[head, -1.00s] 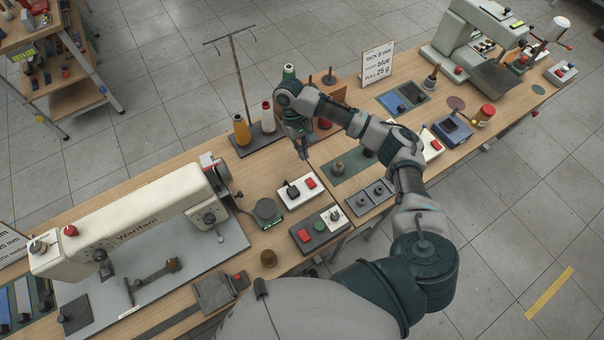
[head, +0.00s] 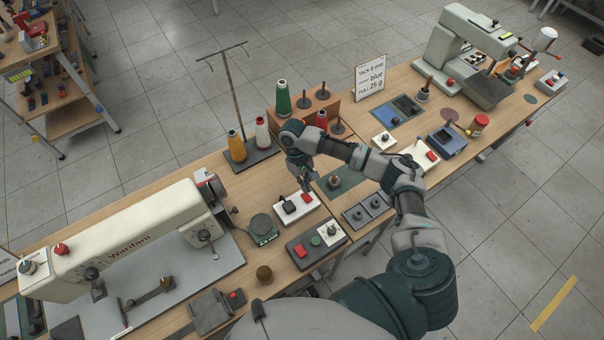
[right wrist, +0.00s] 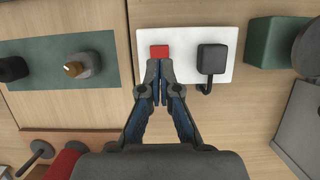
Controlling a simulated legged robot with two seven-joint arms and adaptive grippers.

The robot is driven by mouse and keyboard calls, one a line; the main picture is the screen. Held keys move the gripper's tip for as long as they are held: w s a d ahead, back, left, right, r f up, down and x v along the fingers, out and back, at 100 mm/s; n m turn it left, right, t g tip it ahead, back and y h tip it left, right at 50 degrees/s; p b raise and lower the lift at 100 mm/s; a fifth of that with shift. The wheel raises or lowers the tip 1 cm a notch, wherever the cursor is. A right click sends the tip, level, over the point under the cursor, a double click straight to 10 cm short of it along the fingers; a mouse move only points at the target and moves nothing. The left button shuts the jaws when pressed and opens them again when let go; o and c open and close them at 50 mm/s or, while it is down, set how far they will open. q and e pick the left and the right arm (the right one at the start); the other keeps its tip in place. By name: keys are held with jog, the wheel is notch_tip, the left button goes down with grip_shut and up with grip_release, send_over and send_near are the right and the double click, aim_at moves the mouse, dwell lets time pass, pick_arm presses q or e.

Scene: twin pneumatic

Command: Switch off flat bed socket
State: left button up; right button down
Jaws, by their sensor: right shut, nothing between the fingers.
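The white socket plate (head: 284,218) lies on the bench to the right of the flat bed sewing machine (head: 130,240). It carries a black plug (head: 289,207) with a short lead and a red switch (head: 307,198). In the right wrist view the socket plate (right wrist: 187,40) shows the red switch (right wrist: 159,51) at its left and the black plug (right wrist: 212,59) beside it. My right gripper (head: 306,188) is shut and empty, with its fingertips (right wrist: 160,64) right at the red switch's near edge. I cannot tell whether they touch it. My left gripper is out of view.
A dark control box (head: 318,252) with red and green buttons sits in front of the socket. A round green-edged device (head: 262,229) is to its left. Thread cones (head: 283,97) stand behind. Another white socket (head: 412,152) with a red switch lies farther right.

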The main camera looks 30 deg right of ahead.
aim_at(310, 199)
jog(key=x, duration=0.4)
jog(key=shift+d+f, duration=0.25)
jog(key=shift+a, duration=0.15)
jog(key=shift+s+r+p, duration=0.1)
jog(key=shift+s+p, duration=0.15)
jog(key=shift+p, duration=0.8)
jog(key=shift+w+f+b, duration=0.1)
jog(key=shift+f+b, duration=0.15)
jog(key=shift+b, duration=0.15)
jog(key=shift+w, duration=0.1)
